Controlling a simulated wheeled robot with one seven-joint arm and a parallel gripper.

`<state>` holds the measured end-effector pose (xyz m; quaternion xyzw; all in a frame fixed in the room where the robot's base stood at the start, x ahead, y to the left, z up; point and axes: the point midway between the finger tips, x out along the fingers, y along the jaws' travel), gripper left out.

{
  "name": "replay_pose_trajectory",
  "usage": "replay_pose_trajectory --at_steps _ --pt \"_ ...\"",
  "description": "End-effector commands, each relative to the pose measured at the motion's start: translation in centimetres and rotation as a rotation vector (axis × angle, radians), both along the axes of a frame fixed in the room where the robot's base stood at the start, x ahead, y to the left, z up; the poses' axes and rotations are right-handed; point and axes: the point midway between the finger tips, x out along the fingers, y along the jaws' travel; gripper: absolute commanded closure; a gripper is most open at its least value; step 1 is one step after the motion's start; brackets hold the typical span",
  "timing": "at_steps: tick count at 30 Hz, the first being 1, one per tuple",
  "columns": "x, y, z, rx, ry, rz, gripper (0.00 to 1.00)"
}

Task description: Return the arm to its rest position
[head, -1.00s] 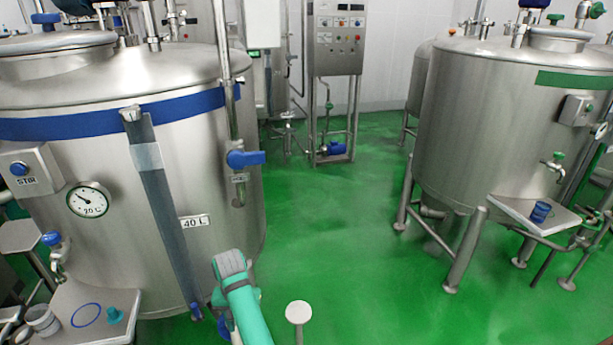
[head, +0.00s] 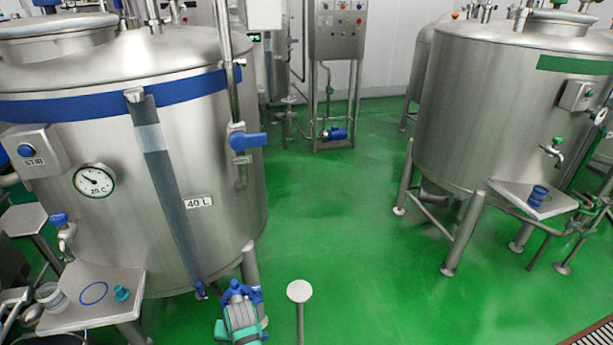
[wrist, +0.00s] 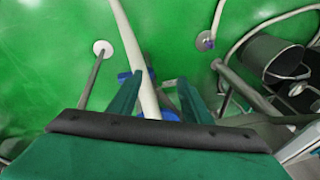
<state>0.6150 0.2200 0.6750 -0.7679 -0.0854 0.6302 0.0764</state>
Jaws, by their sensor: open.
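My arm (head: 240,318) shows at the bottom of the head view as a grey, teal and blue part, low in front of the left tank's right leg. In the wrist view my gripper (wrist: 158,88) has two teal fingers spread apart, with nothing held between them. A pale pipe or hose (wrist: 140,60) runs through the view behind the fingers over the green floor. I cannot tell my fingertips apart in the head view.
Another steel tank (head: 470,120) stands at right. A white-topped post (head: 299,291) rises near my arm. The green floor (head: 340,220) between the tanks is clear.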

Motion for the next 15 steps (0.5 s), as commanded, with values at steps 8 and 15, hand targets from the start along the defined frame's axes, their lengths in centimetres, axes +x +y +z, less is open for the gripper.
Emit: replay_pose_trajectory --at_steps 8,15 --pt "-5.8 -0.7 -4.8 0.112 -0.154 -0.053 0.56" --pt "-10.9 -2.6 -6.2 0.160 -0.305 -0.110 0.56"
